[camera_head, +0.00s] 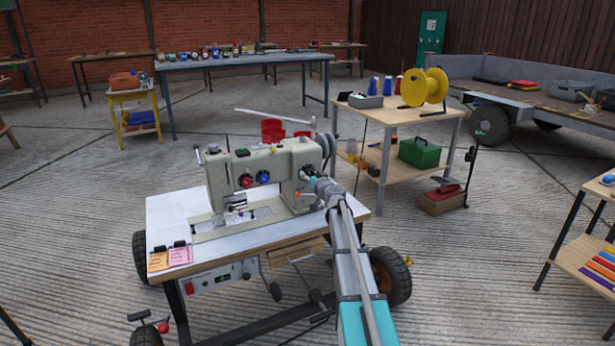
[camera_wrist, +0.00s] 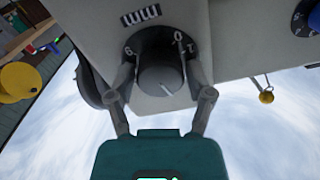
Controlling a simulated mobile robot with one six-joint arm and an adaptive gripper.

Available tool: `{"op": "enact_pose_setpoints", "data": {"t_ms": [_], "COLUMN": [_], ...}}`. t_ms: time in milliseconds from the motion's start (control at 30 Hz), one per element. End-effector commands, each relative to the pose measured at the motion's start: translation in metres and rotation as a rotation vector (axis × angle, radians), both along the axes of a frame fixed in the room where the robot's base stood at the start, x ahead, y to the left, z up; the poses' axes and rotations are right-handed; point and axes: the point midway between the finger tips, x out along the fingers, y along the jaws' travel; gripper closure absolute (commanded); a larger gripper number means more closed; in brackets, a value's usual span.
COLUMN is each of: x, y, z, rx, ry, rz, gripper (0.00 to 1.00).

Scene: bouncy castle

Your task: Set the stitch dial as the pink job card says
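The sewing machine (camera_head: 260,170) stands on a white-topped wheeled table. The pink job card (camera_head: 180,256) lies at the table's front left corner beside an orange card (camera_head: 158,261); its writing is too small to read. A pale mark on the knob points to the lower right. My gripper (camera_head: 322,187) is at the machine's right end; its open fingers (camera_wrist: 160,74) stand either side of the knob. Contact is unclear.
Blue knobs (camera_head: 263,177) and red knobs (camera_head: 246,181) are on the machine's front. A wooden cart (camera_head: 395,115) with a yellow spool (camera_head: 425,87) stands behind, right of the machine. In the wrist view a brass-tipped lever (camera_wrist: 266,96) hangs right of my fingers.

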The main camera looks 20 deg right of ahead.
Motion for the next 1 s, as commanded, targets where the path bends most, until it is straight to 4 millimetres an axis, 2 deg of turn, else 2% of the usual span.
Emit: {"op": "enact_pose_setpoints", "data": {"t_ms": [33, 233, 267, 333, 667, 1000], "x": [0.000, 0.000, -0.002, 0.000, 0.000, 0.001], "y": [0.000, 0.000, 0.016, 0.006, 0.002, 0.002], "z": [0.000, 0.000, 0.000, 0.000, 0.000, 0.000], "rx": [0.000, 0.000, 0.000, 0.001, 0.057, 0.268], "ry": [0.000, 0.000, 0.000, 0.000, 0.002, 0.010], "rz": [0.000, 0.000, 0.004, 0.002, 0.006, 0.004], "gripper": [0.53, 0.90, 0.93, 0.93, 0.93, 0.93]}}
